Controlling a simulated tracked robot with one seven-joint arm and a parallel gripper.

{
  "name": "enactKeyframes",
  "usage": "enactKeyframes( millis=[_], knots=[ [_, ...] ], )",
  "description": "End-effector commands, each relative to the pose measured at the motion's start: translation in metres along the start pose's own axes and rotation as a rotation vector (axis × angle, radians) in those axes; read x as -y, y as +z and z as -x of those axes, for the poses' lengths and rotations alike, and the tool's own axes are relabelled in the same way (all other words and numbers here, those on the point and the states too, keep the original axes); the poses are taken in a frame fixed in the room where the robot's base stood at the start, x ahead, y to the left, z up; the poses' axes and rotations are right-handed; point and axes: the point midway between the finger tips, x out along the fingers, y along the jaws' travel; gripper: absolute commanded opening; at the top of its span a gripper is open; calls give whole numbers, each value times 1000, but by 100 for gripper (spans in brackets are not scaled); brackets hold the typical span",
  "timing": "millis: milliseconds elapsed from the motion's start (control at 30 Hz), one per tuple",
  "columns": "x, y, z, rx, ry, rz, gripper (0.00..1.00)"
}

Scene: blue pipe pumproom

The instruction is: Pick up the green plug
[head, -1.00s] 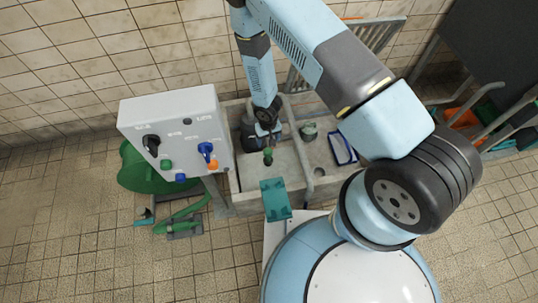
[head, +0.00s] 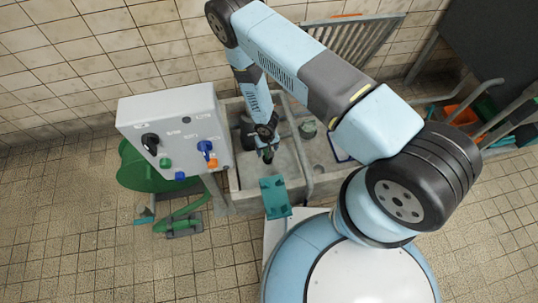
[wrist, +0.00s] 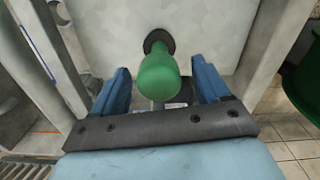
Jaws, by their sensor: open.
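The green plug (wrist: 158,80) shows in the middle of the wrist view, with a rounded green body and a black round collar at its far end, against a pale grey surface of the basin. The blue fingers of my gripper (wrist: 160,72) are open, one on each side of the plug, with a visible gap on both sides. In the head view my gripper (head: 267,150) is low over the left part of the concrete basin (head: 232,185). There the plug is mostly hidden by the gripper.
A grey control box (head: 172,130) with knobs and buttons stands left of the basin, close to my arm. A teal plate (head: 275,196) is at the basin's front edge. A green reel (head: 143,172) is behind the box. A greenish fitting (head: 307,130) is right of the gripper.

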Motion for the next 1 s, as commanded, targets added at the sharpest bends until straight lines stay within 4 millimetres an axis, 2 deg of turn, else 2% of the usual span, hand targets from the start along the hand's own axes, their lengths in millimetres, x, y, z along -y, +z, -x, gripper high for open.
enactKeyframes(
  millis=[100, 300, 600, 1000],
  knots=[
    [-1, 2, -17, 1, 1, 2, 76],
    [-1, 1, -34, 0, 1, 1, 76],
    [-1, 1, -37, 0, 1, 0, 76],
    [-2, 1, -37, 0, 0, -1, 38]
  ],
)
